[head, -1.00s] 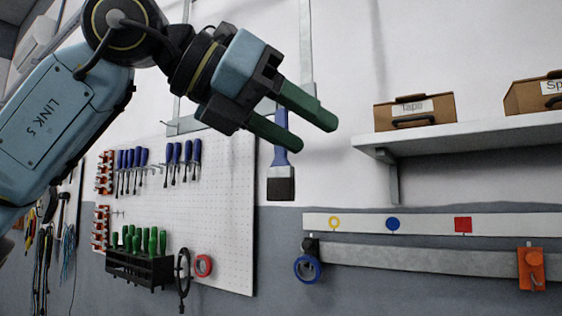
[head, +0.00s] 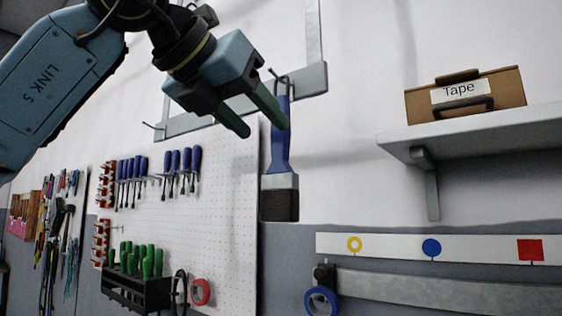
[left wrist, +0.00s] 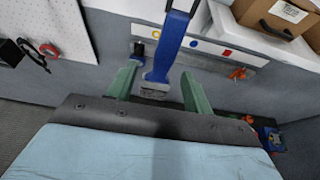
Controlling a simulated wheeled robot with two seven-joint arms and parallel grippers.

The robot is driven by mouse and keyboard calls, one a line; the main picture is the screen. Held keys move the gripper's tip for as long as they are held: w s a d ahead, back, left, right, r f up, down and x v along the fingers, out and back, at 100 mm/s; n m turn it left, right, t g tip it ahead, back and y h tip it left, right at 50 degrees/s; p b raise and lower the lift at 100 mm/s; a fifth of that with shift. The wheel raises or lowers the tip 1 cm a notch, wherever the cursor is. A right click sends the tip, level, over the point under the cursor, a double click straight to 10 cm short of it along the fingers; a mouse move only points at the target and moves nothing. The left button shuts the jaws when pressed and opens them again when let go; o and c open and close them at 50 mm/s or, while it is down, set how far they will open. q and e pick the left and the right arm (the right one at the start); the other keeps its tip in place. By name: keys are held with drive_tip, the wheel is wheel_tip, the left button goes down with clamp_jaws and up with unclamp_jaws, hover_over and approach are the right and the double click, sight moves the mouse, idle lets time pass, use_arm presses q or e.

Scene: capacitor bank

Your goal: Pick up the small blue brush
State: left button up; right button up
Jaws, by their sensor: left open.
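The small blue brush (head: 280,150) hangs upright from a hook on a grey wall rail, bristles down. It has a blue handle, a pale metal band and dark bristles. My left gripper (head: 263,126) is open and empty at the handle's left, and its nearer green finger overlaps the handle in the head view. In the left wrist view the brush (left wrist: 172,45) shows between the two open green fingers (left wrist: 160,72). I cannot tell how far beyond the fingertips it is. My right gripper is not in view.
A white pegboard (head: 225,215) with blue screwdrivers (head: 182,160) and a rack of green-handled tools (head: 140,290) is at the left. A shelf (head: 480,135) with a Tape box (head: 465,95) is at the right. Below is a strip with coloured marks (head: 390,248).

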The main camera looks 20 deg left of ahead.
sight(277, 131)
use_arm(q)
drive_tip(key=x, duration=0.2)
drive_tip(key=p+x, duration=0.1)
drive_tip(key=shift+w+d+r, duration=0.1)
drive_tip(key=shift+d+r, duration=0.1)
drive_tip(key=shift+r, duration=0.05)
drive_tip(key=x, duration=0.1)
drive_tip(key=p+x, duration=0.1)
drive_tip(key=x, duration=0.1)
drive_tip(key=shift+w+d+r, duration=0.1)
drive_tip(key=shift+w+d, duration=0.15)
drive_tip(key=shift+w, duration=0.35)
drive_tip(key=shift+c, duration=0.4)
drive_tip(key=c, duration=1)
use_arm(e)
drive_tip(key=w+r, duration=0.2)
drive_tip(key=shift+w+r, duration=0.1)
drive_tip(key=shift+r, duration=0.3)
